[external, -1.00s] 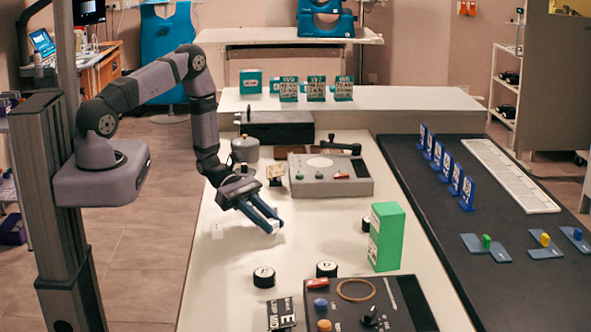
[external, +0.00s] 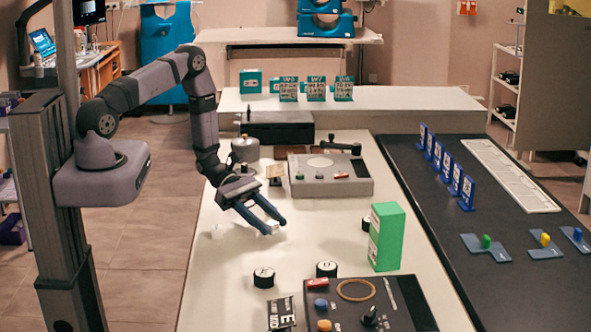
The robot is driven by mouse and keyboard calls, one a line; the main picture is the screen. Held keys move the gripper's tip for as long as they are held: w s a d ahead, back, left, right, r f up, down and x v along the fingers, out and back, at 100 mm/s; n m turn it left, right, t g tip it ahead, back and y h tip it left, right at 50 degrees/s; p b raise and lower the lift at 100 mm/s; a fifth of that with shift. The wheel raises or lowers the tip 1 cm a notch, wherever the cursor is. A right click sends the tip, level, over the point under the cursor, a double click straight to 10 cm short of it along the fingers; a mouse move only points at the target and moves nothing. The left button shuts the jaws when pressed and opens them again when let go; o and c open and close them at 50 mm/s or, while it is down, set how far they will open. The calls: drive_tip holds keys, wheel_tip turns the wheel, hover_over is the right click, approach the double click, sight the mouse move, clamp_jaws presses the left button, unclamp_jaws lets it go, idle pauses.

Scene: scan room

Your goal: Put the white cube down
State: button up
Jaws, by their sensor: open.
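A small white cube (external: 271,228) is at the tips of my gripper (external: 274,227), between its two blue fingers. The fingers are spread, so the gripper is open around the cube. The gripper points down and to the right, low over the white table (external: 240,290). The cube appears to be at table level, but its underside is too small to see clearly.
A green box (external: 387,238) stands upright to the right. Black round pucks (external: 264,277) and a dark panel (external: 350,305) are in front. A grey control box (external: 330,177) and a metal pot (external: 245,149) are behind. The table around the cube is clear.

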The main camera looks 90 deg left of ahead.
sight(218, 229)
drive_tip(key=b+v, duration=0.2)
drive_tip(key=v, duration=0.9)
drive_tip(key=shift+s+a+r+b, duration=0.2)
drive_tip(key=shift+s+a+b, duration=0.05)
drive_tip(key=shift+a+b, duration=0.1)
